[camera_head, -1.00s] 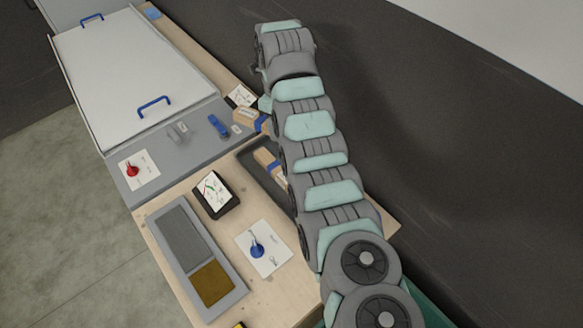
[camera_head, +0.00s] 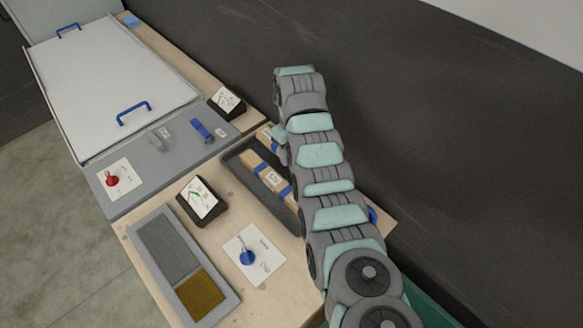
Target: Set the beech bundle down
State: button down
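A pale wooden bundle with blue bands and a white label (camera_head: 272,178) lies in the dark grey recessed tray (camera_head: 231,162). A second pale wooden piece (camera_head: 267,133), mostly hidden by my arm, shows at the wrist, near the tray's far right edge. It moves along with my gripper (camera_head: 280,133), so it appears held. I take it for the beech bundle; the label is too small to read. The fingertips are hidden, and I cannot tell its height above the bench.
A gauge (camera_head: 202,200) and a blue knob on a card (camera_head: 247,257) stand left of the tray. Another gauge (camera_head: 227,102) stands beyond it. A grey two-part panel (camera_head: 178,262), a red knob (camera_head: 112,180) and a white lid with blue handles (camera_head: 100,90) lie farther left.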

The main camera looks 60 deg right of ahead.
jog(key=shift+f, duration=2.85)
jog(key=shift+b, duration=0.3)
jog(key=shift+f, duration=0.15)
jog(key=c, duration=0.8)
grip_release()
notch_tip(320, 180, up, 12)
jog(key=shift+r+p, duration=0.2)
jog(key=shift+p, duration=0.15)
